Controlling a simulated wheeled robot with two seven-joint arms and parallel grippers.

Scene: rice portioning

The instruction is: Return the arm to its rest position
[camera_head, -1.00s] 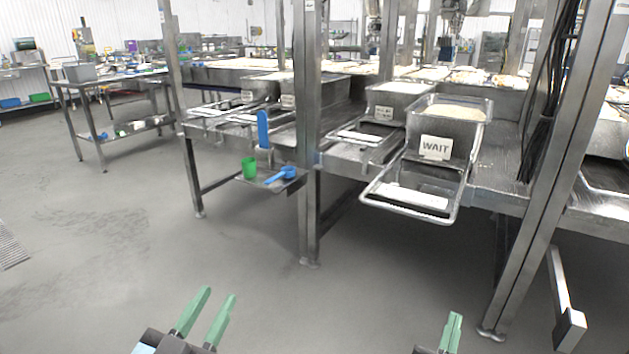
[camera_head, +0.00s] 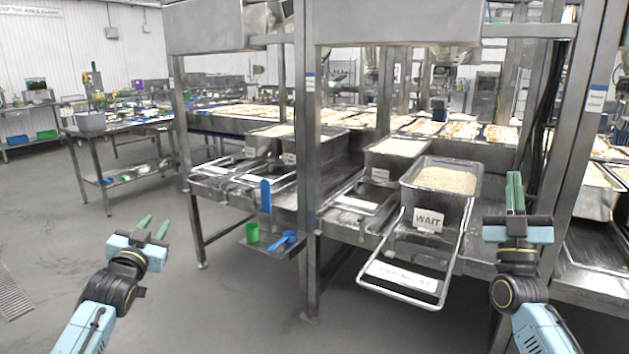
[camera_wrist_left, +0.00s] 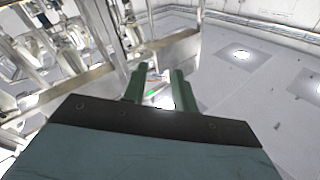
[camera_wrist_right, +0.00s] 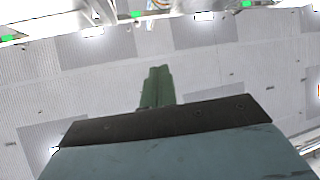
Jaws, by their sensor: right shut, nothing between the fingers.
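My left gripper (camera_head: 154,227) is at the lower left of the head view, over bare floor. Its two green fingers are apart with nothing between them; they also show apart in the left wrist view (camera_wrist_left: 158,88). My right gripper (camera_head: 515,192) is at the right of the head view, pointing up, in front of the steel counter in the picture. Its green fingers are together and empty, also in the right wrist view (camera_wrist_right: 158,86). I cannot tell whether it touches anything, but it appears clear.
A rice-filled steel bin (camera_head: 411,194) with a WAIT sign (camera_head: 428,220) stands left of my right gripper. A wire frame (camera_head: 447,288) juts from the counter. A steel post (camera_head: 308,180) stands mid-view. A small shelf holds a green cup (camera_head: 252,232) and blue scoop (camera_head: 283,240).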

